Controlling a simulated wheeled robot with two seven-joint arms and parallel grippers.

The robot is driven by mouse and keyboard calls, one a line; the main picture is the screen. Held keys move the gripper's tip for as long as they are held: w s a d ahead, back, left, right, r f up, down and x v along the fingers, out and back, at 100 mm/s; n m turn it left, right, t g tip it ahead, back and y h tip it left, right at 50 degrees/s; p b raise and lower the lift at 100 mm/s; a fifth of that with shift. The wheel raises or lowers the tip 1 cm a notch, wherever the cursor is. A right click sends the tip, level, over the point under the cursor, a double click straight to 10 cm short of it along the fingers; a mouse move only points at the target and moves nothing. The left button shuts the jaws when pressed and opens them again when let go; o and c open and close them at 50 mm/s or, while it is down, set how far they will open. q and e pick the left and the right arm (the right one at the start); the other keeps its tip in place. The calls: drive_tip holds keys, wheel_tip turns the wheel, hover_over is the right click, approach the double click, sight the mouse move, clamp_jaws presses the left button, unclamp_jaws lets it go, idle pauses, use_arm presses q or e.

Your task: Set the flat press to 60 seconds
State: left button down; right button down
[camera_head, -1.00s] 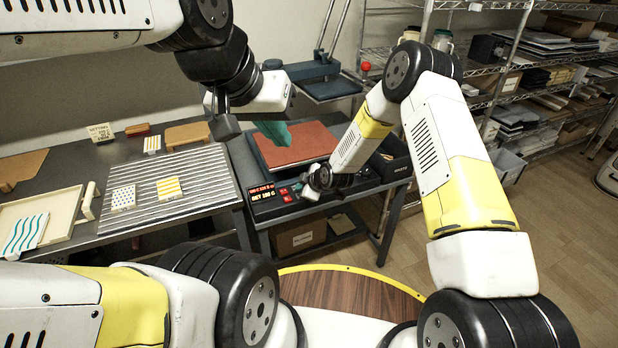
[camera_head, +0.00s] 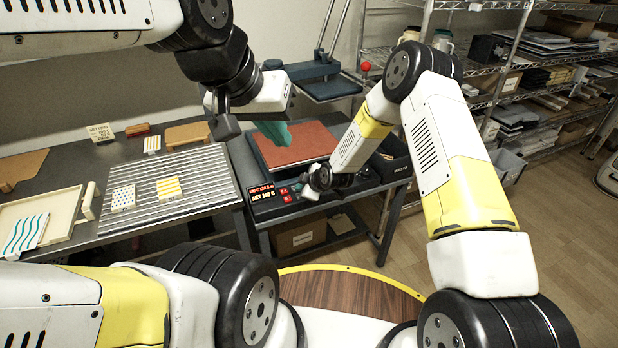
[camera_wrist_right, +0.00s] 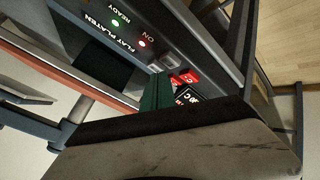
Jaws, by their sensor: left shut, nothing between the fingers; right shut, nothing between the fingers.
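The flat press stands at centre in the head view, with a red-brown lower pad (camera_head: 300,145) and its dark upper platen (camera_head: 330,88) raised behind. Its control panel (camera_head: 270,204) at the front left has a lit display (camera_head: 262,193) and red buttons; the digits are too small to read surely. In the right wrist view the panel has a red button (camera_wrist_right: 188,77), a lit display (camera_wrist_right: 187,97), and green and red lamps. My right gripper (camera_wrist_right: 158,92) is shut, its green tips close to the red button; contact cannot be told. My left gripper (camera_head: 275,134) is shut and empty above the pad's left edge.
A ribbed metal rack (camera_head: 165,188) with printed tiles lies left of the press. A cream tray (camera_head: 40,222) is at far left. A dark bin (camera_head: 392,160) sits right of the pad, behind my right forearm. Wire shelves (camera_head: 510,60) stand at the back right.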

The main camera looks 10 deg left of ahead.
drive_tip(key=shift+f, duration=0.15)
idle(0.5)
drive_tip(key=shift+f, duration=0.25)
drive_tip(key=shift+f, duration=0.5)
idle(0.6)
drive_tip(key=shift+r, duration=0.9)
drive_tip(key=shift+r, duration=2.5)
drive_tip(key=shift+r, duration=0.1)
